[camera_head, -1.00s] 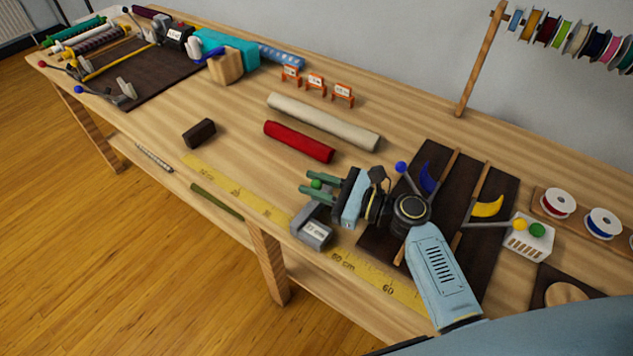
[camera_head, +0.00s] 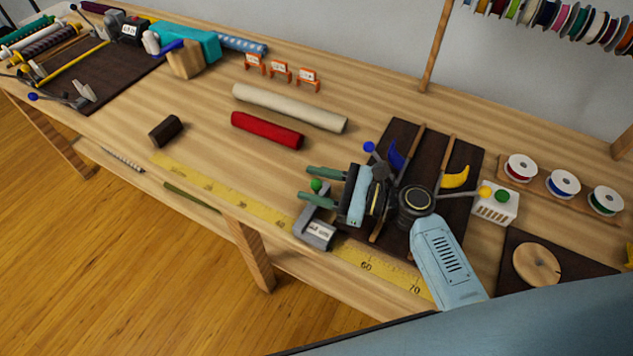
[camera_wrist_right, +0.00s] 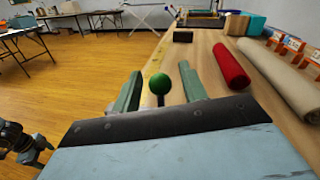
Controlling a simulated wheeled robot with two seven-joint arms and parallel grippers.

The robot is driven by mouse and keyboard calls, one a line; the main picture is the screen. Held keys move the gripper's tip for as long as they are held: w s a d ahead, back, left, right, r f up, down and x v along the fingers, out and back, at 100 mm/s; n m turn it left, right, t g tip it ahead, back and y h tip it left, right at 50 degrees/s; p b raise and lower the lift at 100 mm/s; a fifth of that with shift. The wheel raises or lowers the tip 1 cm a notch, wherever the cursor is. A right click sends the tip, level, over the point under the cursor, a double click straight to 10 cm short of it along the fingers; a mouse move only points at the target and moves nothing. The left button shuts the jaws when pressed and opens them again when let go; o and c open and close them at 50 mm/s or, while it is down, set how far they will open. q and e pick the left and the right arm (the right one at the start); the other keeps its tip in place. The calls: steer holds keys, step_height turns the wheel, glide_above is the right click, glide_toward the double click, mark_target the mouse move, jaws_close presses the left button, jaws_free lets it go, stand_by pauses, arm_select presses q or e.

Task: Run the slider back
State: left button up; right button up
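The slider (camera_head: 316,234) is a grey block with a white label, too blurred to read. It sits on the yellow ruler strip (camera_head: 385,272) at the table's front edge, left of the 60 mark. A green ball knob (camera_head: 316,185) stands up from it. My right gripper (camera_head: 311,183) is open, one finger on each side of the knob. In the right wrist view the green knob (camera_wrist_right: 160,84) shows between the fingers with a gap on both sides. A dark mechanical part (camera_wrist_right: 20,142) at the left edge there may be my left arm; its fingers are unclear.
A red roll (camera_head: 267,130), a cream roll (camera_head: 290,107) and a dark block (camera_head: 165,131) lie behind the ruler. A dark board (camera_head: 400,228) with blue and yellow curved pieces lies under my right arm. The table's front edge is close to the slider.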

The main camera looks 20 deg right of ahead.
steer(key=shift+s+d, duration=0.2)
steer(key=shift+d, duration=0.1)
steer(key=v, duration=1.2)
steer(key=shift+s+d, duration=0.15)
steer(key=shift+d, duration=0.25)
